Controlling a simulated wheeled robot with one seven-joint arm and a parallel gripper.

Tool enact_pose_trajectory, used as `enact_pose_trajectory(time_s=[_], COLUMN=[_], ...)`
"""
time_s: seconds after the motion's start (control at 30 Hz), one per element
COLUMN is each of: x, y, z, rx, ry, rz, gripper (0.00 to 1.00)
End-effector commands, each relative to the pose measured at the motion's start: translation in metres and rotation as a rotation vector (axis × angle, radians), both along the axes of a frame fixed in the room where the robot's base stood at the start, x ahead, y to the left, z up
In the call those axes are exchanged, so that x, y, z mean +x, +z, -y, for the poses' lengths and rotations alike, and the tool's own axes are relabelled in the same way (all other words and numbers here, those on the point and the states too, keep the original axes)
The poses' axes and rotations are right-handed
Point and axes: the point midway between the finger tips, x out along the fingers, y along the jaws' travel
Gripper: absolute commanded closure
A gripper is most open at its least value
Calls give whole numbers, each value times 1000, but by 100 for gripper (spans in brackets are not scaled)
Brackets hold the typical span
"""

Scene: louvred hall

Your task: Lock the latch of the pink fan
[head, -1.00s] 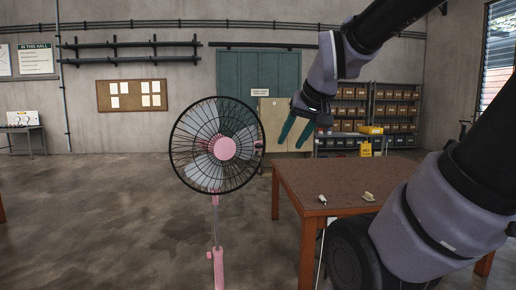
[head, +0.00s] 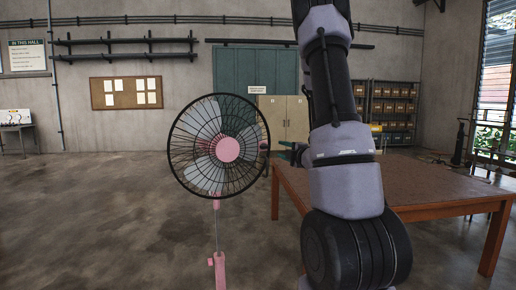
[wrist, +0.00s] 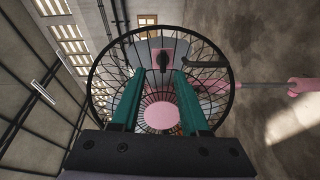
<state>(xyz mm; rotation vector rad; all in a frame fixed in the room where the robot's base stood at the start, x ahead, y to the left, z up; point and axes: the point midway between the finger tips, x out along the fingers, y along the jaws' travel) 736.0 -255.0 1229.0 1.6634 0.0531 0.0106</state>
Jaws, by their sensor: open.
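The pink fan (head: 228,149) stands upright on the floor in the head view, with a black wire cage and a pink hub and pole. In the wrist view the fan (wrist: 161,117) lies sideways, its pole running right. A pink plate with a dark knob (wrist: 163,60) and a black bar (wrist: 205,64) show near the cage rim; I cannot tell which is the latch or its state. My gripper (wrist: 159,74) is open and empty, its green fingers pointing toward the plate and knob. In the head view my gripper (head: 283,149) is beside the cage's right edge, mostly hidden by my arm.
A brown table (head: 440,185) stands right of the fan, partly behind my arm. Cabinets (head: 285,118) and shelves (head: 395,103) line the back wall. The floor left of the fan is clear.

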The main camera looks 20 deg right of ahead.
Motion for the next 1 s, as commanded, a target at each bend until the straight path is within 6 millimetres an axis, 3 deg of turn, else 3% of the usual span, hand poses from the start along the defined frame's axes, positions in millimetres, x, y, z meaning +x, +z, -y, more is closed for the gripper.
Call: enact_pose_trajectory(time_s=[0.1, 0.33, 0.93, 1.0], x=[-2, 8, 90, 89], y=[-9, -10, -10, -10], z=[-4, -7, -15, -14], rx=[-66, -86, -85, -84], ry=[44, 59, 59, 56], rz=[20, 30, 31, 30], gripper=[55, 55, 55, 55])
